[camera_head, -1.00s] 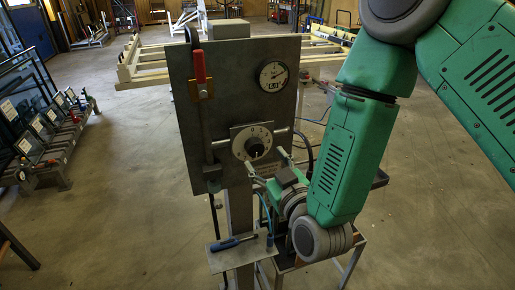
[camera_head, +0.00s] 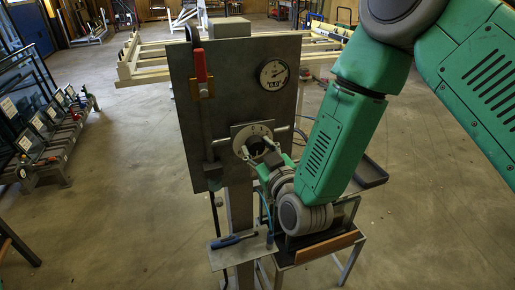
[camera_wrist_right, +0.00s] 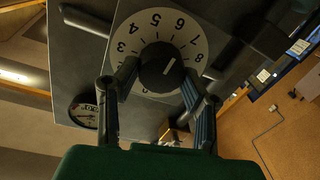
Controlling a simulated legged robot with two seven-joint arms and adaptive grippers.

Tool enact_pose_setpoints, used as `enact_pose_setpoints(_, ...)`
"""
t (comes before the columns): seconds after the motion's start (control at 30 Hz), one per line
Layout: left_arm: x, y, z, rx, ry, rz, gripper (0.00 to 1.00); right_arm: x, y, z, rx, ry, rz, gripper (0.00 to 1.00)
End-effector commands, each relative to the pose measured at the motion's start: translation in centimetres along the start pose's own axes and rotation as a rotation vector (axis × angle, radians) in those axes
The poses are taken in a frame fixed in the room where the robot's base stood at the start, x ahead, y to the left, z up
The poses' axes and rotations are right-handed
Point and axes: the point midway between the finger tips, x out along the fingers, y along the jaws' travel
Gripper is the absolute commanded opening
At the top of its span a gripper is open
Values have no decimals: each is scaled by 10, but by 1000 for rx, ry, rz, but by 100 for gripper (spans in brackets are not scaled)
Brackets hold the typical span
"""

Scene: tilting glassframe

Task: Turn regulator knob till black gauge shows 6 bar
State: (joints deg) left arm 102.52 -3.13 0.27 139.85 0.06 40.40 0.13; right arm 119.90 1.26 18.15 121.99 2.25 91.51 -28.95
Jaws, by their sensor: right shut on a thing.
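The round black regulator knob (camera_wrist_right: 162,68) sits on a pale numbered dial (camera_wrist_right: 158,20) in the right wrist view. Its white mark points to the upper right, near the 6 and 7. My right gripper (camera_head: 262,153) is shut on the knob, one finger on each side, and partly hides it in the head view. The fingers also show in the wrist view (camera_wrist_right: 158,84). The black-rimmed gauge (camera_head: 273,73) is on the panel above right of the knob. Its small display seems to read 6.0, but the digits are blurred. My left gripper is out of view.
The grey panel (camera_head: 232,100) carries a lever with a red handle (camera_head: 201,66) on its left. A small shelf (camera_head: 225,258) below holds a blue-handled tool (camera_head: 232,241). A small table (camera_head: 330,247) stands right of the post.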

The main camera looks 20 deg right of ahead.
Motion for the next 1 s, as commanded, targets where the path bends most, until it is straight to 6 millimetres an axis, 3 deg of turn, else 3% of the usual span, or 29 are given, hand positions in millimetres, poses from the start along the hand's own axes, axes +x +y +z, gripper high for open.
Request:
enact_pose_setpoints(0.33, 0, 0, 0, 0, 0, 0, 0, 0, 0, 0, -40, -2, -1, 8)
enact_pose_setpoints(0.37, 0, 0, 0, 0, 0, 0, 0, 0, 0, 0, -40, -2, -1, 44)
enact_pose_setpoints(0.4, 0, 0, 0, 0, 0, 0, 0, 0, 0, 0, -40, -2, -1, 57)
enact_pose_setpoints(0.77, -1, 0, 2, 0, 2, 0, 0, -2, 0, 0, -39, -3, -1, 57)
enact_pose_setpoints(1.0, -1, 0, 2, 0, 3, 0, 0, -38, -1, 1, -40, -7, -4, 57)
